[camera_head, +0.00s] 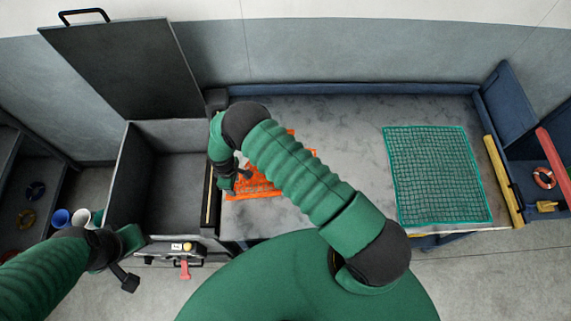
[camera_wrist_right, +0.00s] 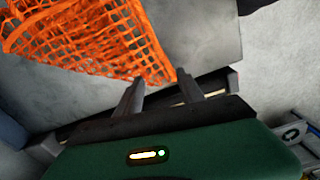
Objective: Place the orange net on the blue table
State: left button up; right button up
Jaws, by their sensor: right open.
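The orange net (camera_head: 262,180) lies at the left end of the table, partly hidden behind my right arm. The table (camera_head: 345,125) has a worn grey top and a blue back rim. My right gripper (camera_head: 241,178) is over the left part of the net. In the right wrist view, its two fingers (camera_wrist_right: 158,82) are apart, and a pointed corner of the orange net (camera_wrist_right: 85,35) reaches between or just beyond their tips; I cannot tell if they touch it. My left gripper (camera_head: 126,272) hangs at the lower left, away from the net; its jaws are unclear.
A teal net (camera_head: 438,175) lies flat on the table's right part. An open dark bin (camera_head: 175,190) with a raised lid (camera_head: 125,65) stands left of the table. A yellow bar (camera_head: 503,180) and a blue box (camera_head: 515,110) border the right end. The table's middle is clear.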

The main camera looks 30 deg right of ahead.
pick_arm(q)
jog(key=shift+p+v, duration=0.35)
jog(key=shift+v, duration=0.55)
pick_arm(e)
jog(key=r, duration=0.1)
jog(key=a+r, duration=0.1)
jog(key=r, duration=0.1)
jog(key=shift+s+a+r, duration=0.1)
jog(key=shift+a+r, duration=0.15)
pick_arm(q)
jog(key=shift+w+a, duration=0.1)
